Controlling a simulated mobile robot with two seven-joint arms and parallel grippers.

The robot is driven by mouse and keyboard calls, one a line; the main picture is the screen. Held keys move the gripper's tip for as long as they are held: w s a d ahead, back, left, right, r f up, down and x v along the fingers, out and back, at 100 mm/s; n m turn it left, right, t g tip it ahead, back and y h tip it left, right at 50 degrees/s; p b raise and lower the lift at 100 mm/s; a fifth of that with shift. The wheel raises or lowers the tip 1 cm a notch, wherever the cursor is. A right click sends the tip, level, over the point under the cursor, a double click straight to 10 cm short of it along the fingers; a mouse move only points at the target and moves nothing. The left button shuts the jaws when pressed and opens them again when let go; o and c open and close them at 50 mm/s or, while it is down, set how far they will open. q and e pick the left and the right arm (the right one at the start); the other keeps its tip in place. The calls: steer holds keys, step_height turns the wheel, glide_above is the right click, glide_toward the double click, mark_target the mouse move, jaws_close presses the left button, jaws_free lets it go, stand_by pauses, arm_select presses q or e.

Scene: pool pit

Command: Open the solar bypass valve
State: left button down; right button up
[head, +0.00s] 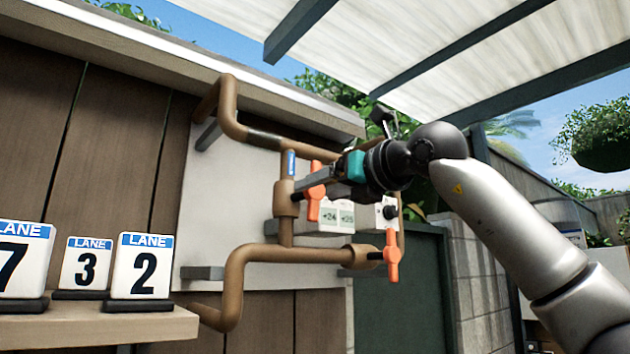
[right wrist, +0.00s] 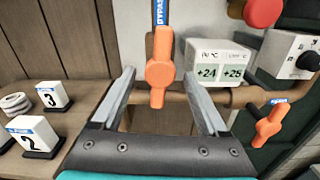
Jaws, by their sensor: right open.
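An orange valve handle (head: 315,195) stands upright on the vertical brown pipe, below a blue label (head: 291,162). In the right wrist view the label (right wrist: 160,12) appears to read BYPASS. My right gripper (head: 308,184) is open at this handle. In the right wrist view the handle (right wrist: 159,72) stands between the two grey fingers, with a gap on each side. A second orange handle (head: 392,256) sits lower right on the horizontal pipe; it also shows in the right wrist view (right wrist: 270,126). My left gripper is in neither view.
A display box (right wrist: 218,68) reading +24 and +25 and a grey box with a dial (right wrist: 290,55) are right of the handle. A red knob (right wrist: 263,12) is above them. Brown pipes (head: 236,275) run around the valves. Lane signs (head: 143,265) stand on a shelf at left.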

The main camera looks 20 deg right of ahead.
steer(key=shift+p+x, duration=0.35)
steer(key=shift+x, duration=0.85)
steer(key=shift+c, duration=0.4)
jaws_close()
